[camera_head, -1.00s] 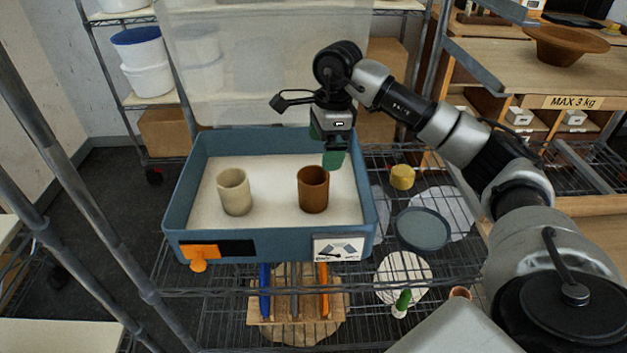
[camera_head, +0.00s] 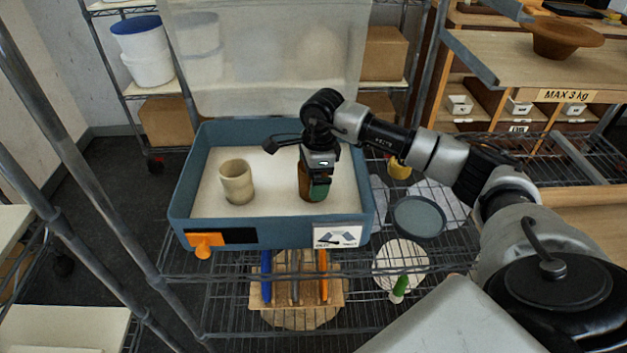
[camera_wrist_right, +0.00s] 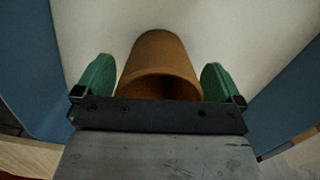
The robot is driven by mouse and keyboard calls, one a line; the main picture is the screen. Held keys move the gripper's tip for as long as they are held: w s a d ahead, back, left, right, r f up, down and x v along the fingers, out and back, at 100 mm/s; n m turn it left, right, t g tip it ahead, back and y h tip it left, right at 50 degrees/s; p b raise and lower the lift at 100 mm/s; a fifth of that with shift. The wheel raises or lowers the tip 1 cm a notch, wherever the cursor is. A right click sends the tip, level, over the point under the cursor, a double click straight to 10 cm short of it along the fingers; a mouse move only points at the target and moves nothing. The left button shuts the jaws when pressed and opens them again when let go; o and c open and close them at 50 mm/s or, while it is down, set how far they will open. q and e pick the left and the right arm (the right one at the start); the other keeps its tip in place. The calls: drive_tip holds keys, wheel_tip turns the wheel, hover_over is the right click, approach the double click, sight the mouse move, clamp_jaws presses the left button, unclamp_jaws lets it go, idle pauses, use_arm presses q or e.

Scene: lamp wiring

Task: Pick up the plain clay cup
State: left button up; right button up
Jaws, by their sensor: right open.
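The plain clay cup (camera_head: 305,184) is brown and stands upright in the right half of the blue bin (camera_head: 276,238). In the right wrist view the cup (camera_wrist_right: 158,64) lies between the two green finger pads, with a gap on each side. My right gripper (camera_head: 319,186) is open around the cup and hides part of it in the head view; its pads also show in the wrist view (camera_wrist_right: 160,82). A pale cream cup (camera_head: 237,186) stands upright in the left half of the bin. My left gripper is not in view.
The bin has a white floor, clear between the cups, and a raised translucent lid (camera_head: 265,60) behind it. It sits on a wire shelf (camera_head: 228,316). A grey round dish (camera_head: 420,216) is to its right. Tools on a wooden board (camera_head: 300,290) lie in front.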

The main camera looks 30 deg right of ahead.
drive_tip(key=c, duration=1.1)
drive_tip(key=shift+r, duration=0.1)
